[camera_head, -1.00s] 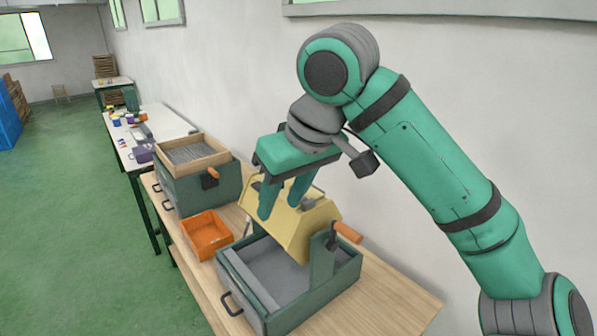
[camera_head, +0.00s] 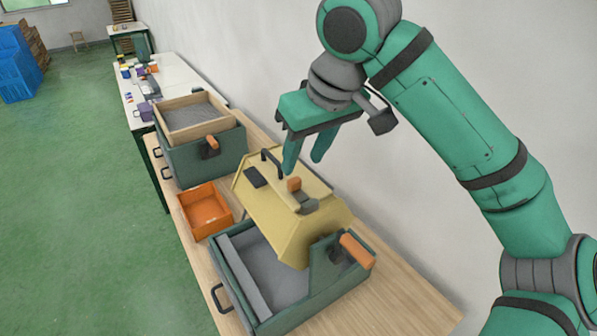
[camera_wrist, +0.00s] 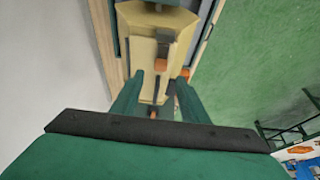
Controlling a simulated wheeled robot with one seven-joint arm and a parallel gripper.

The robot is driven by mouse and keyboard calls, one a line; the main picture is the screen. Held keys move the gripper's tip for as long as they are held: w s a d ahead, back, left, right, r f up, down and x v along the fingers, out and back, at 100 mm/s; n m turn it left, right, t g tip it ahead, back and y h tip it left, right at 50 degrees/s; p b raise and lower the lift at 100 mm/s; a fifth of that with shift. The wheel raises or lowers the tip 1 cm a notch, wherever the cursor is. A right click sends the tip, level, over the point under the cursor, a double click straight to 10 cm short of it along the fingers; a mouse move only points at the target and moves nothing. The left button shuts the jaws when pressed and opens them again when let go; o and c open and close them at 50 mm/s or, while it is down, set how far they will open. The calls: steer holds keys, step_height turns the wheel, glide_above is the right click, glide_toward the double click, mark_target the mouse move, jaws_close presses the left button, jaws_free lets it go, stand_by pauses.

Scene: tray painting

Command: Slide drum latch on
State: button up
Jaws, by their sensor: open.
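The pale yellow, many-sided drum (camera_head: 300,232) hangs between the green supports of an open-topped green box (camera_head: 322,297). A latch with an orange knob (camera_head: 294,185) and a grey block (camera_head: 307,205) sits on its upper face. A dark pad and a dark bar handle (camera_head: 270,158) are farther along that face. My gripper (camera_head: 303,166) is open and empty, pointing down above the drum, close to the knob. In the wrist view the drum (camera_wrist: 136,40) and the orange knob (camera_wrist: 160,65) show beyond my gripper's spread fingers (camera_wrist: 160,80). Whether the latch is fully engaged I cannot tell.
An orange crank grip (camera_head: 356,250) sticks out at the box's right side. An orange tray (camera_head: 205,211) and a second green box with a wooden sieve (camera_head: 195,116) stand farther back on the wooden bench. A white wall (camera_head: 480,70) runs behind.

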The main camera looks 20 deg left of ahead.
mark_target(295, 180)
steer(key=x, duration=0.6)
steer(key=shift+a+f, duration=0.1)
steer(key=shift+a, duration=0.15)
steer(key=shift+d+f, duration=0.15)
steer(key=shift+f, duration=0.15)
steer(key=shift+c, duration=0.3)
jaws_close()
